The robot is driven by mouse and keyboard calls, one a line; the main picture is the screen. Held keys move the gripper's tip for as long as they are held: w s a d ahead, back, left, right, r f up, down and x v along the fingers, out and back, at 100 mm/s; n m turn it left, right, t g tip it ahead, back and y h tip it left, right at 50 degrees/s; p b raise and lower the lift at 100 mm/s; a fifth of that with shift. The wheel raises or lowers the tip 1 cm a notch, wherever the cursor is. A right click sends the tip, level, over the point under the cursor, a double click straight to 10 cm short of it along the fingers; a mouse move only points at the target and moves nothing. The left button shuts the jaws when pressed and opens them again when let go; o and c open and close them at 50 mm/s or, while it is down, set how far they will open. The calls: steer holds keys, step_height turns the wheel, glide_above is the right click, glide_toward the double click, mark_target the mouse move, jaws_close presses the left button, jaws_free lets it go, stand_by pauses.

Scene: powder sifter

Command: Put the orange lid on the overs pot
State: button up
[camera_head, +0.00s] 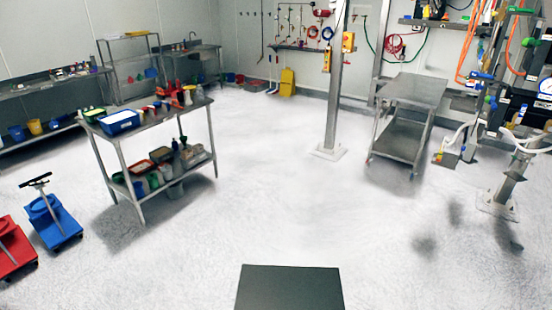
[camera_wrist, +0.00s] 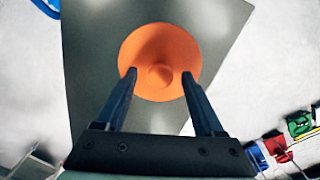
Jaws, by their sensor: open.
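The orange lid (camera_wrist: 160,40) is a round disc with a central knob. In the wrist view it shows over a dark grey flat panel, near the top middle. My gripper (camera_wrist: 158,74) is open, and its two dark fingertips appear on either side of the knob, with gaps to it. I cannot tell how far above the lid the fingertips are. In the head view neither the lid nor my gripper shows. I cannot pick out the overs pot with certainty in either view.
In the head view a steel table (camera_head: 150,122) carries a blue tray (camera_head: 119,122) and several small containers. A steel trolley (camera_head: 413,92) stands right of a post (camera_head: 335,90). Blue (camera_head: 52,221) and red (camera_head: 12,250) wheeled units stand at left. The middle floor is clear.

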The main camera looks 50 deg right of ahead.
step_height(320, 180, up, 12)
steer(key=shift+p, duration=0.3)
stand_by(0.3)
